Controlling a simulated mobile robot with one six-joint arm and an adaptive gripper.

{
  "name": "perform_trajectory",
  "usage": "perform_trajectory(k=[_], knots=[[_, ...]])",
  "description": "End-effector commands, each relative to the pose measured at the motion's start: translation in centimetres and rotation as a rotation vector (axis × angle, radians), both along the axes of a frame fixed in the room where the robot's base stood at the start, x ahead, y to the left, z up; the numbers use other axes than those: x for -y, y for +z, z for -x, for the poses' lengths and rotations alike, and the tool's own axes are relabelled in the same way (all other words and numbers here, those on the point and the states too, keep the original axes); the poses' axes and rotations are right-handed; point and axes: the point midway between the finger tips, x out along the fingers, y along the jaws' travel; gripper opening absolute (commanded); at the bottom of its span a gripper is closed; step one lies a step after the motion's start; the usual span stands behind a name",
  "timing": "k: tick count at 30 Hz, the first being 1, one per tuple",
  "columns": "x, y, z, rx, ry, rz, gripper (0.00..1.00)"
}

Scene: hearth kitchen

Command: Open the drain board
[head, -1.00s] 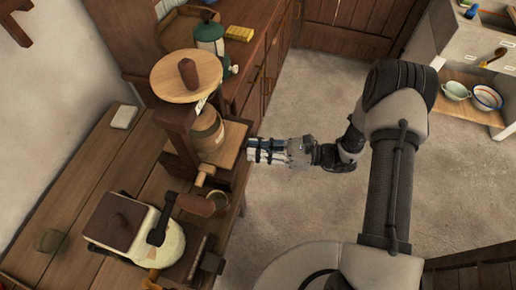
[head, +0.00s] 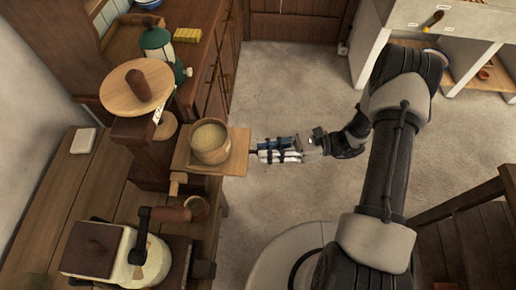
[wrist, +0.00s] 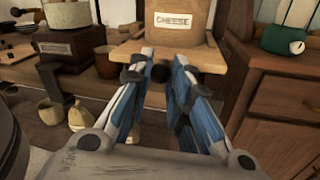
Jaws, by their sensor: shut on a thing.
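The drain board (head: 236,160) is a flat wooden board sticking out to the right from the dark wooden press stand (head: 145,150). A wooden tub (head: 210,145) with pale contents stands upright on it. In the wrist view the board's front edge (wrist: 205,60) shows below the tub, which bears a "CHEESE" label (wrist: 175,20). My gripper (head: 254,148) is at the board's right edge. In the wrist view its blue-and-white fingers (wrist: 159,72) are on either side of a small dark knob at that edge. The gripper is shut on the knob.
A round wooden press plate with a handle (head: 138,88) is above the stand. A crank-handled box (head: 115,250) is on the counter in front, beside a small cup (head: 196,206). Open floor (head: 285,90) lies right of the board.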

Motion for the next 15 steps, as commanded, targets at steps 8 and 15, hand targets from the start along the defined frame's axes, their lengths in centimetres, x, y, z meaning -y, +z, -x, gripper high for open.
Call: perform_trajectory(k=[8, 15], knots=[[-0.05, 0.01, -0.04, 0.001, -0.001, 0.0, 0.24], [-0.07, 0.02, -0.02, 0.0, 0.0, 0.0, 0.39]])
